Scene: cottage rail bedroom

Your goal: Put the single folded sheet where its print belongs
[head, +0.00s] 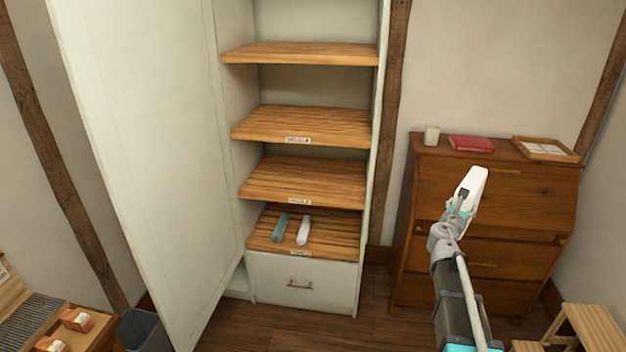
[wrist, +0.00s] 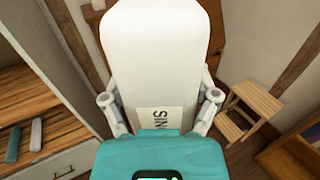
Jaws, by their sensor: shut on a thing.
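My gripper (head: 464,200) is shut on a white folded sheet (head: 471,184), held up in front of the brown bureau. An open white wardrobe (head: 385,100) stands left of my gripper. Its wooden shelves carry small labels, too small to read surely: an upper one (head: 297,140), a middle one (head: 299,201) and a lower one (head: 301,253). The upper and middle shelves are bare.
A teal folded item (head: 280,227) and a white one (head: 303,230) lie on the lowest shelf. The wardrobe door (head: 140,130) is open at left. The bureau (head: 430,190) bears a candle, red book and tray. A step stool (head: 585,328) stands at right.

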